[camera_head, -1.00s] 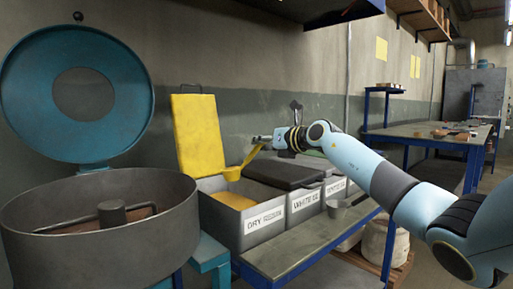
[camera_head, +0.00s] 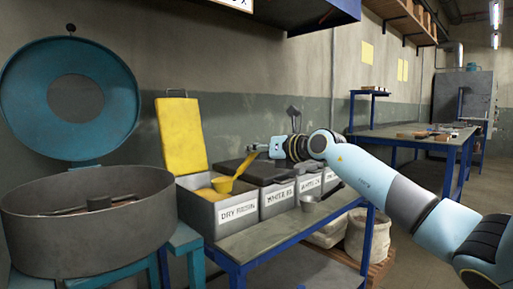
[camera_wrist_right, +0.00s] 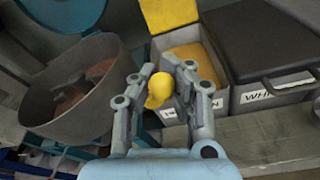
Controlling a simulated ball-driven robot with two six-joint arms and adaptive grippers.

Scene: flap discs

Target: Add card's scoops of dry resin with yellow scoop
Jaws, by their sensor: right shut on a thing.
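My right gripper (camera_head: 277,148) is shut on the handle of the yellow scoop (camera_head: 224,185). The scoop slants down to the left, its bowl over the open grey bin labelled DRY RESIN (camera_head: 238,225). Yellow dry resin (camera_head: 200,194) shows inside; I cannot tell whether the bowl touches it or holds any. In the wrist view the scoop (camera_wrist_right: 159,88) sits between the fingers (camera_wrist_right: 158,80), beside the bin with its yellow resin (camera_wrist_right: 198,62). The bin's yellow lid (camera_head: 181,133) stands open behind. I cannot identify the card. My left gripper is not in view.
A round grey mixing drum (camera_head: 85,240) with a raised teal lid (camera_head: 68,97) stands at left. Dark-lidded bins (camera_head: 277,202) stand right of the resin bin. The bench front (camera_head: 262,238) is clear.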

